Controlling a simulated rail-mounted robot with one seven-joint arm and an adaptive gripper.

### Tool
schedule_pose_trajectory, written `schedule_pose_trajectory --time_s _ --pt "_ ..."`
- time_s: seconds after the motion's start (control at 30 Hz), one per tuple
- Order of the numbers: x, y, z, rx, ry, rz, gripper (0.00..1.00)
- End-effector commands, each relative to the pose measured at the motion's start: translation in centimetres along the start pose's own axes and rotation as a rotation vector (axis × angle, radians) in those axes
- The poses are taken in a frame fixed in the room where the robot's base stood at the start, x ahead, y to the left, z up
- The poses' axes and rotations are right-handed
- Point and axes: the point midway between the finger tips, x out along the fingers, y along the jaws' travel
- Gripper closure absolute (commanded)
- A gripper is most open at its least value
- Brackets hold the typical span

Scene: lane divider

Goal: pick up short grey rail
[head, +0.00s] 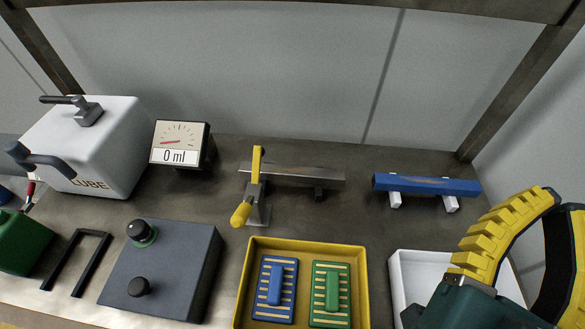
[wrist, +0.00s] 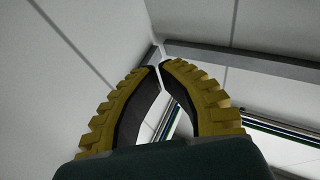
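The short grey rail (head: 314,177) lies across the middle of the bench in the head view, on a dark support at its right. A toggle clamp with a yellow handle (head: 242,214) and yellow upright stands at its left end; whether it presses on the rail I cannot tell. My gripper (head: 560,199) is at the lower right of the head view, well right of and apart from the rail. Its ridged yellow fingers curve together at the tips in the wrist view (wrist: 160,68), with nothing held. The wrist view does not show the rail.
A blue rail (head: 430,185) rests on white supports right of the grey rail. A yellow tray (head: 361,290) with blue and green pieces stands in front, beside a white bin (head: 410,268) partly hidden by my gripper. A dark control box (head: 180,265), dial gauge (head: 180,142) and LUBE container (head: 105,145) are left.

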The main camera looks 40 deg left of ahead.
Motion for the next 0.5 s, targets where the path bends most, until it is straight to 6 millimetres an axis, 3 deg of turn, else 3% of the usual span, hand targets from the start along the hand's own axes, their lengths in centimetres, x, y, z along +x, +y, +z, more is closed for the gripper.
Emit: schedule_pose_trajectory --time_s 0.47,0.5 --pt "0.01 0.0 0.03 0.0 -0.001 0.0 1.0" --pt "0.01 0.0 0.03 0.0 -0.001 0.0 0.91"
